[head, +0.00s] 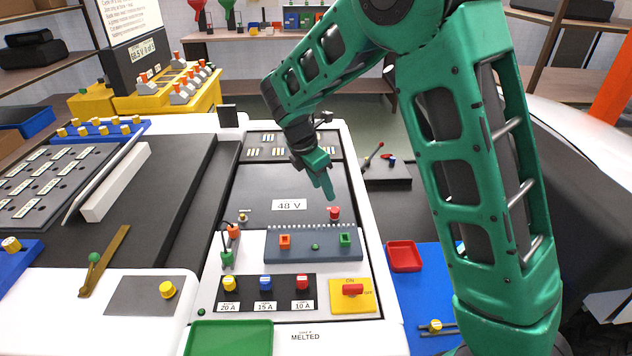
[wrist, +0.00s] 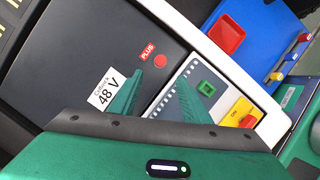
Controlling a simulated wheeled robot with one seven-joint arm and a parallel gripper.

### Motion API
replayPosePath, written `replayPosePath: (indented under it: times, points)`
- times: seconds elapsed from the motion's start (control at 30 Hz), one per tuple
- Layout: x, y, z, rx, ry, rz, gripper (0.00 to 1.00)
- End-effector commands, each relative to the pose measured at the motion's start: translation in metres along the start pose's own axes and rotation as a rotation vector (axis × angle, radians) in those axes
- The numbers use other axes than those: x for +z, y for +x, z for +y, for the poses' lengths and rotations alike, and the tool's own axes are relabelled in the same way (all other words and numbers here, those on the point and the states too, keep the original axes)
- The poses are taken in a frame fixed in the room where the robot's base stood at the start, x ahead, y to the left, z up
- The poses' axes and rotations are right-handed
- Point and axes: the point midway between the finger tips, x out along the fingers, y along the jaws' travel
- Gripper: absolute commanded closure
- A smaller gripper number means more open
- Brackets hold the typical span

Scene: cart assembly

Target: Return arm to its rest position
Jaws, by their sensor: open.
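My green arm reaches in from the right in the head view. My gripper (head: 327,194) hangs over the dark 48 V panel (head: 268,188), pointing down, with nothing visible held. The red PLUS knob (head: 334,213) is just below the fingertips in the head view. It also shows between and above the fingers in the wrist view (wrist: 160,60).
A grey-blue block (head: 313,245) with orange and green squares, colored fuses (head: 265,283) and a red switch (head: 353,289) lie nearer. A green tray (head: 228,338) is at the front, and a red tray (head: 404,256) sits on the blue surface at right. A black box with a lever (head: 386,172) stands behind.

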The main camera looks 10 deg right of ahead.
Motion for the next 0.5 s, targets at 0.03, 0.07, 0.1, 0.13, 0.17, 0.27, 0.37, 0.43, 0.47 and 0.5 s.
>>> replayPosePath:
  times: [0.03,0.07,0.1,0.13,0.17,0.27,0.37,0.43,0.47,0.5]
  points:
    - [0.004,-0.001,-0.003,-0.002,0.017,0.002,0.57]
    - [0.007,-0.001,-0.005,-0.003,0.034,0.004,0.57]
    - [0.014,-0.003,-0.010,-0.006,0.066,0.008,0.57]
    - [0.020,-0.005,-0.015,-0.009,0.099,0.013,0.57]
    - [0.027,-0.006,-0.021,-0.014,0.138,0.017,0.57]
    - [0.055,-0.013,-0.049,-0.033,0.310,0.038,0.57]
    - [0.083,-0.020,-0.083,-0.058,0.508,0.060,0.57]
    - [0.099,-0.025,-0.108,-0.078,0.646,0.074,0.57]
    - [0.106,-0.026,-0.119,-0.086,0.706,0.079,0.57]
    - [0.114,-0.029,-0.133,-0.097,0.783,0.087,0.57]
